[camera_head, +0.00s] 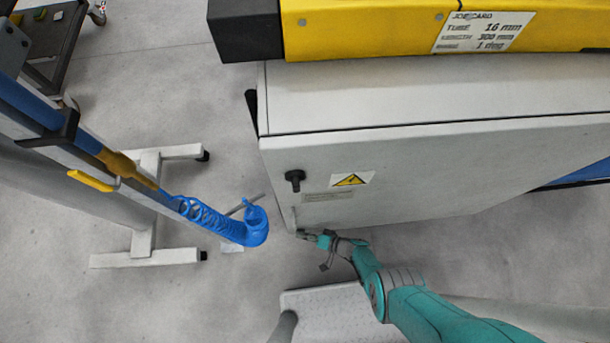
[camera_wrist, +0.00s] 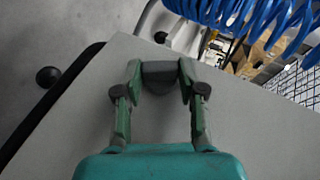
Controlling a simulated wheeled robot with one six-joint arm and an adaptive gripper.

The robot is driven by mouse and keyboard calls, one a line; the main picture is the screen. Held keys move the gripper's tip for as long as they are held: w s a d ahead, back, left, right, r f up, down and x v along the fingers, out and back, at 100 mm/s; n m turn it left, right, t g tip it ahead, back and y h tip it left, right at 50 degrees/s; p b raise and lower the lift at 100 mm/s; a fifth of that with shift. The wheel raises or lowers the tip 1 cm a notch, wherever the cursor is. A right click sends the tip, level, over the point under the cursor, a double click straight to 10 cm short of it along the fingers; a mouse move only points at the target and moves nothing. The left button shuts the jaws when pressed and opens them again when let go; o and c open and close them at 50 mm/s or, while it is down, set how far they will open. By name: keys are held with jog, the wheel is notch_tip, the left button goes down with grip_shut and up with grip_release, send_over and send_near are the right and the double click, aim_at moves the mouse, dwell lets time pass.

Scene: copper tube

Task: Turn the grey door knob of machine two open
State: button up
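The grey door knob (camera_wrist: 160,76) is a dark grey block between my fingertips in the wrist view. My gripper (camera_wrist: 160,80) has one finger on each side of it, and both fingertips appear to meet its sides. In the head view my gripper (camera_head: 304,234) is at the lower left corner of the light grey cabinet (camera_head: 400,185), and the knob is too small to make out there. A black handle (camera_head: 294,179) sits higher on the cabinet front, left of a yellow warning sign (camera_head: 352,179), apart from my gripper.
A blue coiled hose (camera_head: 240,228) hangs left of my gripper; it also shows in the wrist view (camera_wrist: 245,12). A grey stand (camera_head: 147,210) is farther left. A yellow beam (camera_head: 370,28) lies above the cabinet. Bare floor shows between stand and cabinet.

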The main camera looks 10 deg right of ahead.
jog(key=o, duration=0.4)
jog(key=v, duration=1.2)
dwell(0.6)
